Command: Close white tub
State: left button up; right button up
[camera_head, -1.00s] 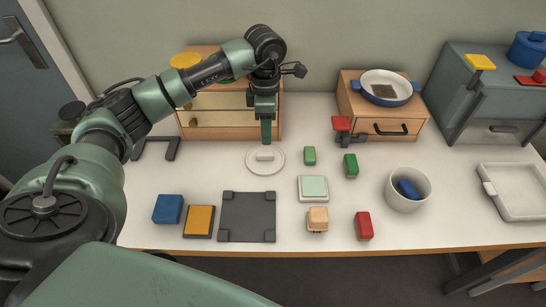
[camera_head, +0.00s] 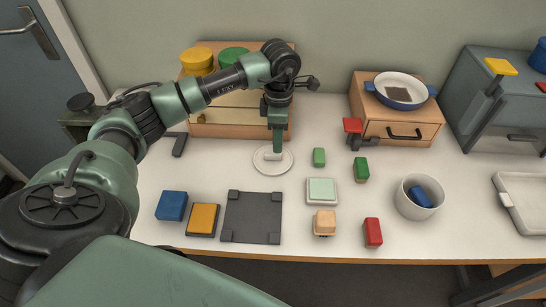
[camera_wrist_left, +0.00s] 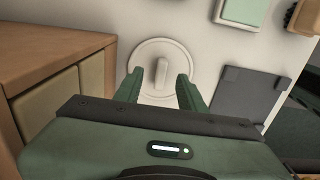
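The white tub (camera_head: 405,203) stands open at the right of the table with a blue block (camera_head: 421,197) in it. A round white lid (camera_head: 263,167) with a bar handle (camera_head: 274,155) lies flat on the table, apart from the tub. My left gripper (camera_head: 277,150) points down over the lid. In the left wrist view the left gripper (camera_wrist_left: 159,80) is open, with a finger on each side of the handle (camera_wrist_left: 162,73) and gaps between. The lid (camera_wrist_left: 145,55) is partly hidden by the fingers there. My right gripper is not in view.
A wooden drawer unit (camera_head: 225,120) stands close behind my left gripper. Green blocks (camera_head: 319,157), a pale green pad (camera_head: 322,191), a beige brush block (camera_head: 324,222) and a red block (camera_head: 372,232) lie between lid and tub. A dark mat (camera_head: 252,217) lies in front of the lid.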

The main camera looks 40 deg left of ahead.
aim_at(273, 157)
pick_arm(q)
jog(key=shift+d, duration=0.1)
jog(key=f, duration=0.1)
jog(key=f+p, duration=0.1)
jog(key=f, duration=0.3)
jog(key=shift+d+f, duration=0.1)
jog(key=shift+d, duration=0.15)
grip_shut()
